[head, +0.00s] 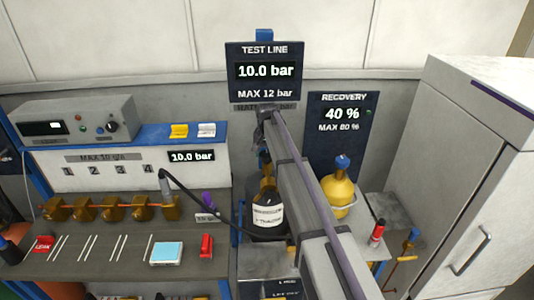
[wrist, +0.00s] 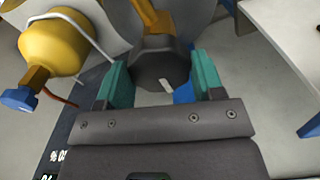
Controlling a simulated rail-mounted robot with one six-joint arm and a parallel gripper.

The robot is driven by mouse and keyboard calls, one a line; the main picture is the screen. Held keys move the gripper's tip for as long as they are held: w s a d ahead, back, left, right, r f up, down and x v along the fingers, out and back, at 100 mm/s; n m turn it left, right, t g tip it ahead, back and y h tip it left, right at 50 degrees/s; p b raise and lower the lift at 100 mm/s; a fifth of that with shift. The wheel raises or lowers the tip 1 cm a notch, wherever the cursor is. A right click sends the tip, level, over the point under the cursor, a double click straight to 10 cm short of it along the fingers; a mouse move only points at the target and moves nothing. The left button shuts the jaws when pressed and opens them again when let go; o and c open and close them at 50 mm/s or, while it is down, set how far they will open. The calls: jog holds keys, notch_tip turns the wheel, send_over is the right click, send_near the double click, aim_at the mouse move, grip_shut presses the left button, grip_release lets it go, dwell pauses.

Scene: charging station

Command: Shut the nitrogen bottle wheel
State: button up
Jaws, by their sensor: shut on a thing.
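The nitrogen bottle (head: 267,214) stands behind my arm, a dark bottle with a white label and a brass-coloured neck. Its wheel is mostly hidden behind my arm in the head view. The blue shows beside the right finger, and the gripper body hides the rest. The dark bottle is beyond the fingers. My gripper is shut on the wheel. In the head view my arm's end reaches above the bottle.
A yellow cylinder with a blue wheel (head: 339,190) stands right of my arm and shows in the wrist view (wrist: 55,47). The test line display (head: 265,71) reads 10.0 bar; recovery (head: 341,125) reads 40 %. A bench with brass valves (head: 110,208) lies left, a white cabinet (head: 470,180) right.

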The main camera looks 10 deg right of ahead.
aim_at(267, 153)
jog(key=o, duration=0.9)
notch_tip(267, 153, up, 11)
jog(key=p, duration=1.1)
jog(key=shift+f, duration=0.1)
